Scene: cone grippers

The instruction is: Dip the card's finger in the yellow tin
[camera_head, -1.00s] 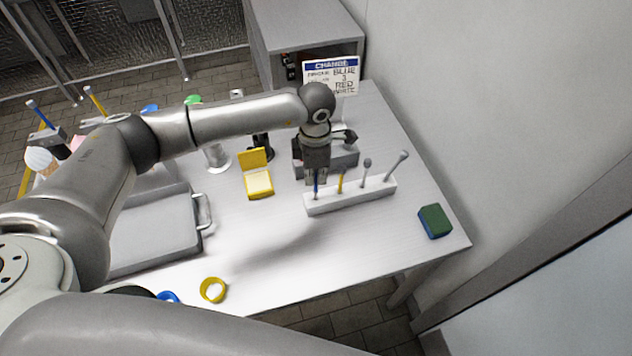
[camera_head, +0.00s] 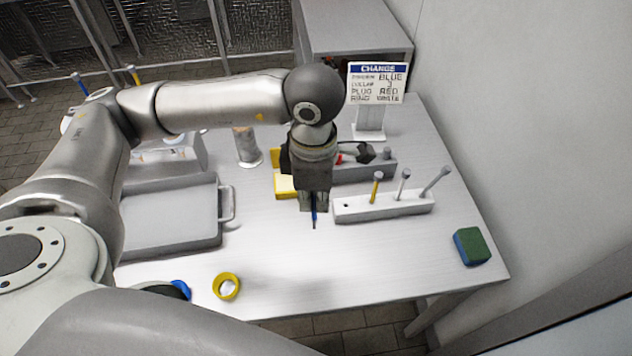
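The card (camera_head: 376,84) stands at the back, headed "CHANGE"; its first line seems to pair finger with "BLUE". My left gripper (camera_head: 313,203) points down and is shut on a thin blue finger (camera_head: 314,218), which hangs upright just left of the white rack (camera_head: 395,207). The rack's leftmost hole is empty; a yellow stick and two grey ones stand in the others. The yellow tin (camera_head: 285,187), with its lid raised, is behind and left of my gripper, which partly hides it. My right gripper is not in view.
A grey lidded tray (camera_head: 170,222) lies at left. A round yellow ring-like piece (camera_head: 227,286) and a blue one (camera_head: 181,289) lie near the front edge. A green-blue sponge (camera_head: 471,247) is at right. A grey block (camera_head: 375,163) stands behind the rack. The front middle is clear.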

